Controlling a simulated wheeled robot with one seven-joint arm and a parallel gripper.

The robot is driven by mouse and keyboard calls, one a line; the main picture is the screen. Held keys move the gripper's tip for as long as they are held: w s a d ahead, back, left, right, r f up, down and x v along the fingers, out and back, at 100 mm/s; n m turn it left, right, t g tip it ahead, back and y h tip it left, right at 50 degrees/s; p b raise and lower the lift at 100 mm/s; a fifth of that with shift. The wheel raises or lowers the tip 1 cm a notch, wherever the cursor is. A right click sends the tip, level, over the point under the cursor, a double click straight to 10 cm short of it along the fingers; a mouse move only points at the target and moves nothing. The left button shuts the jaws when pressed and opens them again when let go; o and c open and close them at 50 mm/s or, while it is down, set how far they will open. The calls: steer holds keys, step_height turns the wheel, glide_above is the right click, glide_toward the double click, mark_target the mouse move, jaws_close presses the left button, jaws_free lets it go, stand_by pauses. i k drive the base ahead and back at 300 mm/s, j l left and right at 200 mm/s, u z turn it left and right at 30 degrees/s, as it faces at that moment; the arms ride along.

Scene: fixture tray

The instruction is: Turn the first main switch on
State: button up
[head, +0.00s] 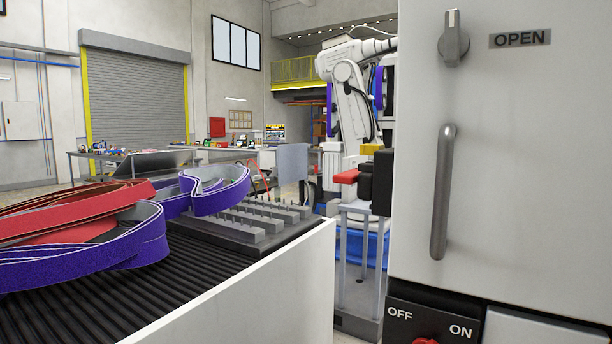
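A red rotary switch knob (425,341) shows at the bottom edge of the head view. It sits on a black plate (437,313) with white OFF at left and ON at right. Only the top of the knob is in the picture, so which way it points cannot be told. Above it, the grey cabinet door (540,170) carries a vertical metal handle (443,195). A smaller grey turn knob (453,42) sits at the top, beside an OPEN label (520,39). My gripper is not in view.
At left, a roller conveyor (130,310) with a white side wall (260,290) holds red bands (80,212) and purple bands (85,262). A grey pegged fixture (250,225) stands at its end. A white robot arm (350,100) and a blue bin (365,245) are behind.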

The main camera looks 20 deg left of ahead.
mark_target(362, 176)
steer(key=i+j, duration=0.15)
steer(key=j, duration=0.2)
steer(key=i+j, duration=0.1)
steer(key=j, duration=0.25)
steer(key=i+j, duration=0.15)
steer(key=j, duration=0.2)
steer(key=i+j, duration=0.15)
steer(key=j, duration=0.2)
steer(key=j+u, duration=0.05)
